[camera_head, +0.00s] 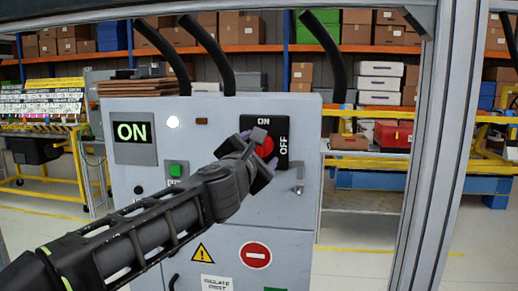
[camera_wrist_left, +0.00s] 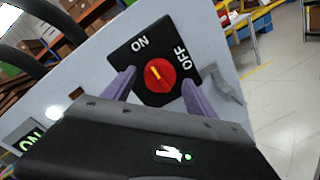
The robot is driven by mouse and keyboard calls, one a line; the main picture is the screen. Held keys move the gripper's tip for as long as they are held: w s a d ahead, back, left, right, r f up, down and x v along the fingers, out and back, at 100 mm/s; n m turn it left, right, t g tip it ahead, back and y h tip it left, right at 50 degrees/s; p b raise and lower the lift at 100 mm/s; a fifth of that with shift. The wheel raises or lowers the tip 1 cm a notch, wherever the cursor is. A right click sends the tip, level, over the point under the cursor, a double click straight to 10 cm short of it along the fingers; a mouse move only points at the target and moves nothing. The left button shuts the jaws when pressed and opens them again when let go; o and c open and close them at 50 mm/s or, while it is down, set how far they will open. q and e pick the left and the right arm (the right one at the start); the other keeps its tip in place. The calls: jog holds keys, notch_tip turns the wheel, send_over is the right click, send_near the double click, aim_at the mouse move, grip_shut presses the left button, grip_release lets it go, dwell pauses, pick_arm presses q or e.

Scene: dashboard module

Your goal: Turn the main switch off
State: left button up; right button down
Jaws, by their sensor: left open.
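The main switch is a red round knob (camera_head: 265,147) on a black square plate (camera_head: 279,127) marked ON at the top and OFF at the right side. It sits on the upper right of a grey cabinet door. In the left wrist view the knob (camera_wrist_left: 160,75) shows a yellow pointer line aimed towards ON. My left gripper (camera_head: 262,160) is in front of the plate and partly hides the knob in the head view. In the wrist view its two purple fingers (camera_wrist_left: 160,88) are apart, one on each side of the knob; contact cannot be told. My right gripper is not in view.
A display (camera_head: 133,131) reading ON, a lit white lamp (camera_head: 173,122) and a green button (camera_head: 176,170) are on the cabinet (camera_head: 222,110). A metal latch (camera_head: 299,178) protrudes right of the switch. A grey frame post (camera_head: 437,150) stands at the right.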

pick_arm(q)
jog(key=shift+w, duration=0.2)
jog(key=shift+c, duration=0.3)
jog(key=c, duration=1.3)
